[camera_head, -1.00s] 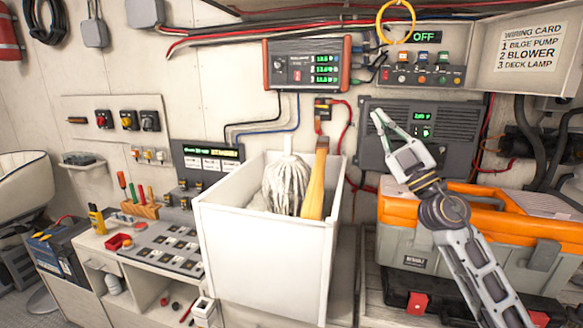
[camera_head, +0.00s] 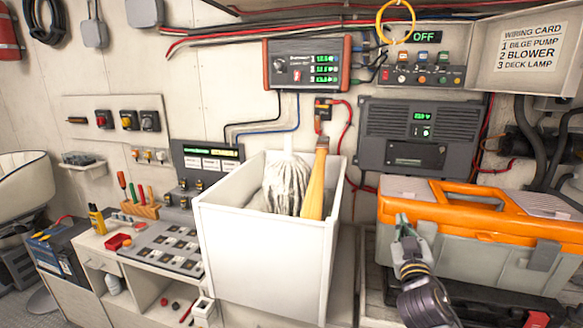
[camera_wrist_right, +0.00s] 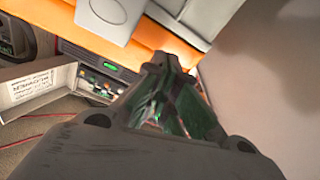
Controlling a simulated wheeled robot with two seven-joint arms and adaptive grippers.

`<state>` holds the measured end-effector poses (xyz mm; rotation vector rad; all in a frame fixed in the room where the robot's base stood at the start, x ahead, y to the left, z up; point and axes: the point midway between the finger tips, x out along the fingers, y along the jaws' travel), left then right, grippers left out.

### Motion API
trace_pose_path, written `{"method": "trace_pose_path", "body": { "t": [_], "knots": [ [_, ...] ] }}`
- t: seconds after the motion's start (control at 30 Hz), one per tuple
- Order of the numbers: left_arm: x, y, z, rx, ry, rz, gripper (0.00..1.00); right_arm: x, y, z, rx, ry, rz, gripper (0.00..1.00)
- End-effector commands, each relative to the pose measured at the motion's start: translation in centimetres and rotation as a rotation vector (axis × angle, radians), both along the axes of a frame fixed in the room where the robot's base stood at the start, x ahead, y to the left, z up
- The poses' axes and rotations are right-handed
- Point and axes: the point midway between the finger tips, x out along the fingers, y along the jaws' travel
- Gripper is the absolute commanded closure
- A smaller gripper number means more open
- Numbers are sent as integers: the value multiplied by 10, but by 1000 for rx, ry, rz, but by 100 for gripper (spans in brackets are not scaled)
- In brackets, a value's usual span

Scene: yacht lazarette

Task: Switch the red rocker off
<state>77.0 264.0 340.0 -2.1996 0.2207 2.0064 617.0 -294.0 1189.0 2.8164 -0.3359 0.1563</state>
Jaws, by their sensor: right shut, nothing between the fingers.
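A small red rocker (camera_head: 297,75) shows on the front of the wall box with red ends (camera_head: 350,65), beside its green readouts. Its exact tilt is too small to tell. To the right, a switch panel (camera_head: 430,75) carries several coloured buttons under a green "OFF" display (camera_head: 424,37). My right gripper (camera_head: 402,219) is shut and empty in front of the orange and grey toolbox, well below and to the right of the rocker. In the right wrist view its fingers (camera_wrist_right: 168,62) meet at the tips. My left gripper is not in view.
A white bin (camera_head: 265,255) with a mop head and a wooden handle stands left of my right gripper. The orange toolbox (camera_head: 470,210) is behind it. A grey wall unit (camera_head: 420,135) hangs above, and a yellow ring (camera_head: 396,22) near the switch panel.

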Motion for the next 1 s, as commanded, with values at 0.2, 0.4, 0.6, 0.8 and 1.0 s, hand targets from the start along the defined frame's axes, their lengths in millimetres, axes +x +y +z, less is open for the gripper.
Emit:
{"method": "trace_pose_path", "body": {
  "t": [0.2,0.4,0.6,0.8,1.0],
  "knots": [
    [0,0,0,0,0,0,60,-30,-3,-82,82,252,-44,100],
    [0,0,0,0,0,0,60,-70,3,-156,140,503,-60,100],
    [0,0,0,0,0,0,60,-123,16,-220,189,762,-45,100],
    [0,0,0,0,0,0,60,-185,35,-271,226,1012,-1,100],
    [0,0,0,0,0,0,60,-229,50,-296,247,1174,45,100]
  ]
}}
